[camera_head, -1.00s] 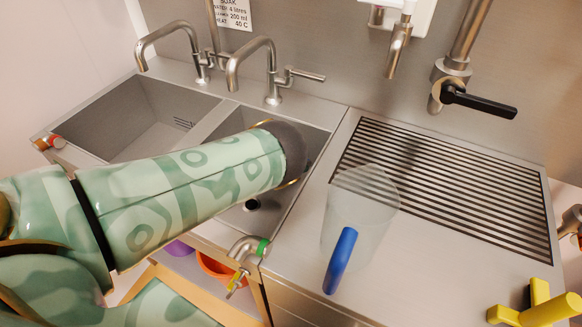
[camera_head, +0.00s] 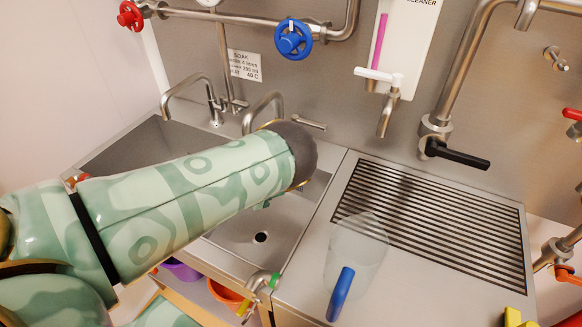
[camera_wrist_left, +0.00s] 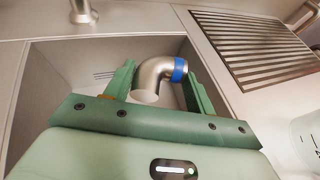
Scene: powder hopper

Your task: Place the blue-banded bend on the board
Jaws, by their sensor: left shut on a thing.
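In the left wrist view, the blue-banded bend (camera_wrist_left: 160,74) is a grey metal elbow with a blue ring (camera_wrist_left: 179,70) at its right end. My left gripper (camera_wrist_left: 160,79) has a green finger on each side of it and is shut on it, above the sink basin. In the head view, my left forearm reaches over the sink and hides the gripper and the bend. My right gripper is not in view. I cannot make out a board in either view.
A green-banded fitting (camera_head: 263,281) is at the sink's front edge. A clear jug (camera_head: 357,255) with a blue handle stands on the counter right of the sink (camera_head: 239,247), before a slotted drain grate (camera_head: 440,222). Taps and pipes with a blue wheel (camera_head: 293,39) stand behind.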

